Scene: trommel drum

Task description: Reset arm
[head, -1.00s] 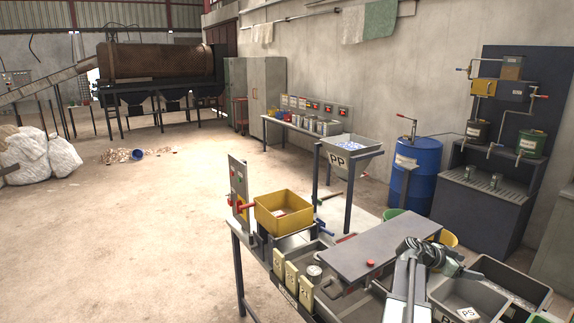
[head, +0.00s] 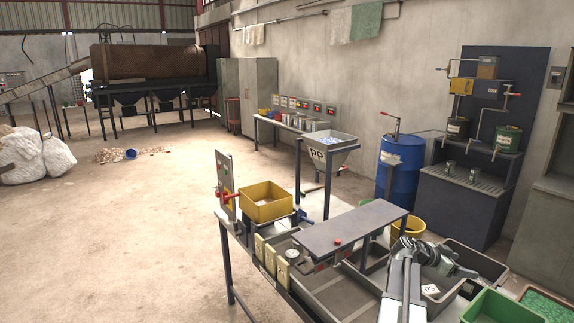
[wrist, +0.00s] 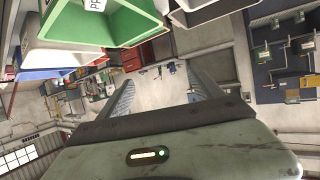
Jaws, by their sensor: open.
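My gripper (head: 462,268) is at the lower right of the head view, beside the grey sorting table. In the wrist view its two fingers (wrist: 162,88) stand wide apart with nothing between them. Past the fingers the wrist view shows bare floor, tilted shelves and wall. In the head view my arm is bent and its gripper hangs over or in front of the grey bins; I cannot tell how far above them.
A grey raised plate (head: 350,228) and a yellow box (head: 266,203) are on the table to the left. A green bin (head: 500,308) is at the lower right; a green bin (wrist: 110,25) also shows close to the fingers in the wrist view. Open floor (head: 120,230) lies left.

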